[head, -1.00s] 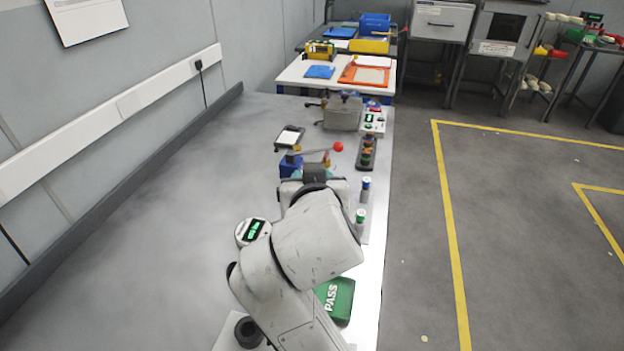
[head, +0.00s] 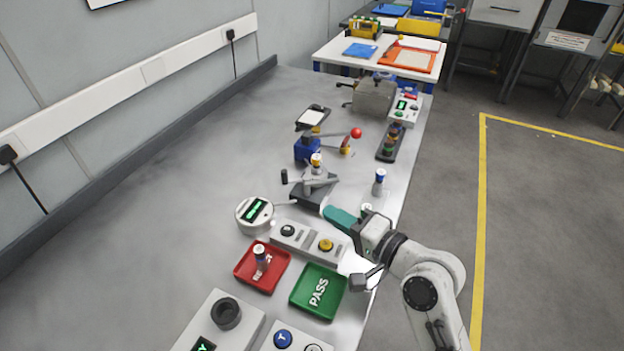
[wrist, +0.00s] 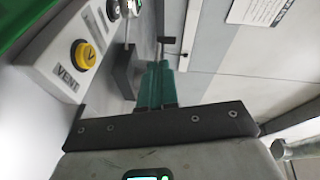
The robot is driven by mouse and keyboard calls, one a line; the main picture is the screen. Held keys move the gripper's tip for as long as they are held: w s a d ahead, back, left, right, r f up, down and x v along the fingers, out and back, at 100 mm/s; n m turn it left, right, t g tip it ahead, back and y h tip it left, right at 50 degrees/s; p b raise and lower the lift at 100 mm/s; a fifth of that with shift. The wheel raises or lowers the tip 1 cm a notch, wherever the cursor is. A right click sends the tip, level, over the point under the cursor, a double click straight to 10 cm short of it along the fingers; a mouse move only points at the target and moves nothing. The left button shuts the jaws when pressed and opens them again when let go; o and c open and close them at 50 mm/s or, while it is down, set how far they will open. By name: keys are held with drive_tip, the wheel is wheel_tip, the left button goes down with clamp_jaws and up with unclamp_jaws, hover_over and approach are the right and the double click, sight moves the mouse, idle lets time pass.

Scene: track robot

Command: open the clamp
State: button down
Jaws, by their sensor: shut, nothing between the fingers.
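A grey clamp-like fixture (head: 316,187) stands mid-bench with a bar ending in a black grip (head: 284,177). A small yellow-topped vial (head: 316,160) shows at its top; I cannot tell whether it is clamped. My gripper (head: 332,213) is shut and empty, its teal fingers just in front and right of the fixture, apparently apart from it. In the wrist view the teal fingers (wrist: 157,72) point toward a dark block (wrist: 124,72) and a bar with a black end (wrist: 168,40). Behind the fixture, a blue-based device (head: 307,150) has a lever with a red ball (head: 356,133).
A button box (head: 306,240) with black and yellow buttons lies close to my gripper; the yellow one is marked VENT in the wrist view (wrist: 85,55). A red tray (head: 243,272), a green PASS tray (head: 300,298) and a round gauge (head: 255,211) are near. The bench's left side is clear.

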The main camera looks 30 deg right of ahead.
sight(287, 176)
drive_tip(key=shift+s+d+r+m+t, duration=0.1)
drive_tip(key=shift+s+d+m+t, duration=0.65)
drive_tip(key=shift+m, duration=0.45)
drive_tip(key=p+x, duration=0.2)
drive_tip(key=x, duration=1.2)
drive_tip(key=shift+a, duration=0.15)
